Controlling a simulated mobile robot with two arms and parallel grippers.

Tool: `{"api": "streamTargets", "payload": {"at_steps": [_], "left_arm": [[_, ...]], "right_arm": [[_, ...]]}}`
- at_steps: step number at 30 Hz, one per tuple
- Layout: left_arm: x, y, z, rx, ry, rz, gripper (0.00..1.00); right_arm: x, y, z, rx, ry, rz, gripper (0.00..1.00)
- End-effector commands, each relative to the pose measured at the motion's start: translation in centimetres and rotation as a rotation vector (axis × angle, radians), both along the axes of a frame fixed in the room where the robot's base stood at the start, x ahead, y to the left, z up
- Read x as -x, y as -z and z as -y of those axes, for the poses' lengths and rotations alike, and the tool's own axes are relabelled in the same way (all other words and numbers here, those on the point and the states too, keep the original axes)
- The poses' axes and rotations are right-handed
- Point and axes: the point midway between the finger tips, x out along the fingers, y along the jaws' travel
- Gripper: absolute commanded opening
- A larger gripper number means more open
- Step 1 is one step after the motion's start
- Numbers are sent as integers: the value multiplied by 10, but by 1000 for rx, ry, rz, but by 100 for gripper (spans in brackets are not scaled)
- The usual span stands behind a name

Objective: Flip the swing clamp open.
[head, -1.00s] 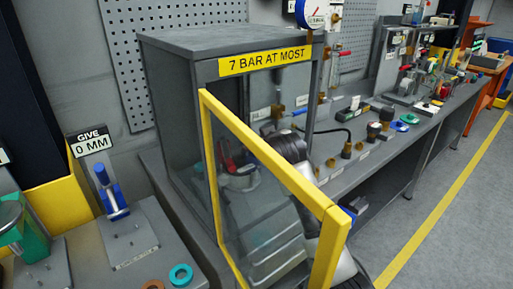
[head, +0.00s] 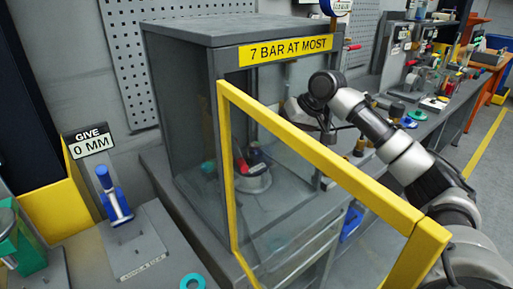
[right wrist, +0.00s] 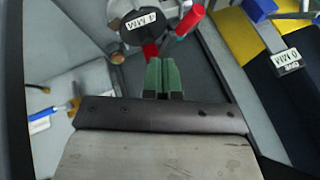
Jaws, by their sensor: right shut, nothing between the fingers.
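The swing clamp shows a red handle (head: 241,164) on a round grey base (head: 254,184) inside the grey cabinet (head: 180,110), seen through the clear door. In the head view my right wrist is at the cabinet's front opening. My left gripper is out of view.
The yellow-framed clear door (head: 320,150) swings out between the head camera and the cabinet interior, with my right arm behind it. A 7 BAR AT MOST sign (head: 289,50) is on the cabinet top. A blue-handled clamp (head: 113,200) stands on the left bench.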

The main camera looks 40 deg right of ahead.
Motion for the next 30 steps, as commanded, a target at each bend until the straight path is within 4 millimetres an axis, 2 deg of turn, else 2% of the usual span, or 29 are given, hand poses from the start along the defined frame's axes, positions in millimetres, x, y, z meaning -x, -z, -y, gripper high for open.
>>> {"api": "streamTargets", "payload": {"at_steps": [14, 21, 30], "left_arm": [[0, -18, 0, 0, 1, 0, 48], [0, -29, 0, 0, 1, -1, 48], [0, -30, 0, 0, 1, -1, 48]], "right_arm": [[-42, 78, -30, 0, -3, -2, 0], [-51, 85, -60, 1, -6, 2, 0], [-53, 89, -67, 2, -3, 3, 0]]}}
